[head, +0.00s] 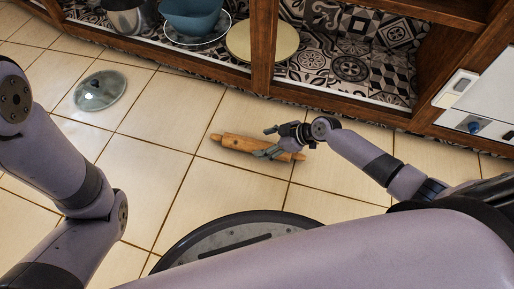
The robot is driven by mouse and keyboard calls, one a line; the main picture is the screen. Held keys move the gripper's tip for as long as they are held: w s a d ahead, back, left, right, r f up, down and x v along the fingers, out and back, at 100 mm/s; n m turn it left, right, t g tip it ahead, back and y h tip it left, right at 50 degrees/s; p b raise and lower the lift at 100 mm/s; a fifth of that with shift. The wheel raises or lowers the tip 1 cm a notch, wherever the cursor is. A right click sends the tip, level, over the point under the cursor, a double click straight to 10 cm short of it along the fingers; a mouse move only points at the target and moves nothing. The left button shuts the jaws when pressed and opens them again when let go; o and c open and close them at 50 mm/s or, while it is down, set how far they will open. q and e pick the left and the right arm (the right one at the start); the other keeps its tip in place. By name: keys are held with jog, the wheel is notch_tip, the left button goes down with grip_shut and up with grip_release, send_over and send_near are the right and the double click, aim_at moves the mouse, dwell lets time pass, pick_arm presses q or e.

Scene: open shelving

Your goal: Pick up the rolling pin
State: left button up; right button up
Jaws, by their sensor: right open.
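A wooden rolling pin (238,144) lies on the tiled floor in front of the shelving, near the middle of the head view. My right gripper (267,142) is open, with its fingers over the right part of the pin, one towards the far side and one towards the near side. The right end of the pin shows past the gripper. I cannot tell whether the fingers touch it. My left arm comes in at the left, but its gripper is out of view.
A glass lid (100,90) lies on the floor at the left.

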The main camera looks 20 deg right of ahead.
aim_at(260, 144)
jog(key=b+x, duration=0.3)
jog(key=x, duration=0.1)
jog(key=shift+d+f+b, duration=0.25)
jog(key=shift+f+b, duration=0.1)
jog(key=shift+f, duration=0.05)
jog(key=shift+w+a+f, duration=0.2)
jog(key=shift+w+a, duration=0.1)
jog(key=shift+r, duration=0.1)
grip_shut()
